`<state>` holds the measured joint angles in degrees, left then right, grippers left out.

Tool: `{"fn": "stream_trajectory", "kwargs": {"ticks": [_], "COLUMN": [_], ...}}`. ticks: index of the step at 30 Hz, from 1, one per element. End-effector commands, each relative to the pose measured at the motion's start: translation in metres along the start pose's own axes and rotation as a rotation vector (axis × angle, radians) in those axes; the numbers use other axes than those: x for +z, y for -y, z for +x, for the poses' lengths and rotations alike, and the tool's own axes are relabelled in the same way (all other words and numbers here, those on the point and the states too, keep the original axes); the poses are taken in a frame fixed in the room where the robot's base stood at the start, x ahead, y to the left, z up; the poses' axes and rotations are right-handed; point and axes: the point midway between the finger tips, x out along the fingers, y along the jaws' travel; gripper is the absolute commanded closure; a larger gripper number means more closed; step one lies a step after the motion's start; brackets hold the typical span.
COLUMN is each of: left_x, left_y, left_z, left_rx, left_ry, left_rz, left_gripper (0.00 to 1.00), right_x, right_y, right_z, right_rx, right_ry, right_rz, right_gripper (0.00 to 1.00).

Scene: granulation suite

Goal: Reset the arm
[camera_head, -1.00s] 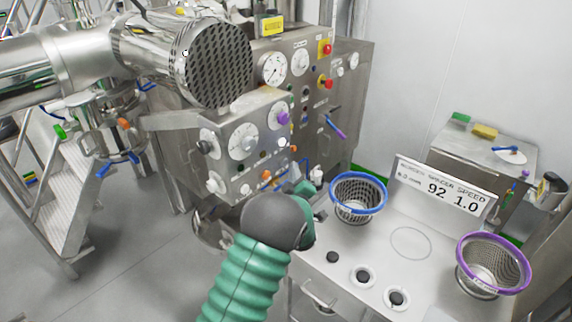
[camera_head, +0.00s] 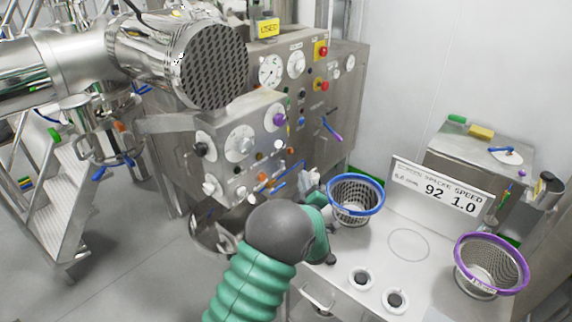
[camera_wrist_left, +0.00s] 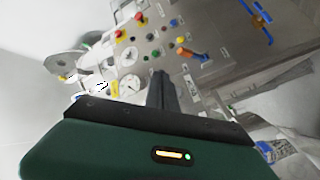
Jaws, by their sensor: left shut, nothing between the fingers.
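My left arm, in a green ribbed sleeve with a grey joint, comes up from the bottom of the head view. Its gripper (camera_head: 328,212) is at the arm's far end, near the left side of the blue-rimmed basket (camera_head: 355,212), and partly hidden by the wrist. I cannot tell whether it touches the basket. In the left wrist view the gripper's dark fingers (camera_wrist_left: 164,92) are together, with nothing between them, and the control panel (camera_wrist_left: 150,40) shows beyond. My right gripper is not in view.
Black knobs (camera_head: 361,279) line the front edge. The steel control cabinet (camera_head: 240,145) stands left of the worktop. An empty circle marks the worktop's middle.

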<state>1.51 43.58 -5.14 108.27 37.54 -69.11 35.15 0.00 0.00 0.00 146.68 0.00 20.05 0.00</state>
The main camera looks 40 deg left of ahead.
Motion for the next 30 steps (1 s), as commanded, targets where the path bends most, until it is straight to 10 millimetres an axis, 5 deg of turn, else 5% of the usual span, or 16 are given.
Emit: {"fn": "stream_trajectory", "kwargs": {"ticks": [6, 10, 13, 15, 21, 25, 30], "left_x": [0.002, 0.03, 0.066, 0.081, 0.062, 0.039, 0.029], "left_y": [-0.001, -0.007, -0.004, 0.01, 0.071, 0.099, 0.109], "left_z": [-0.002, -0.027, -0.092, -0.155, -0.309, -0.359, -0.374], "left_rx": [-0.004, -0.039, -0.06, -0.057, -0.018, -0.005, -0.005], "left_ry": [0.02, 0.246, 0.59, 0.838, 1.354, 1.522, 1.576], "left_rz": [0.008, 0.112, 0.312, 0.487, 0.923, 1.086, 1.136], "left_gripper": [1.0, 1.0, 1.0, 1.0, 1.0, 1.0, 1.0], "right_x": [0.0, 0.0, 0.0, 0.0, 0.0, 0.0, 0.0], "right_y": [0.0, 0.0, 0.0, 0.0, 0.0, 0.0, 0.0], "right_z": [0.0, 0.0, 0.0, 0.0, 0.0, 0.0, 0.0], "right_rx": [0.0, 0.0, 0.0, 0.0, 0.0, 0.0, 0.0], "right_ry": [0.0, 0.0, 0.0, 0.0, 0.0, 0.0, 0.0], "right_rz": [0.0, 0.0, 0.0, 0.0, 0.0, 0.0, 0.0], "right_gripper": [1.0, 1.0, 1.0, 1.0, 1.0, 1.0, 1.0]}}
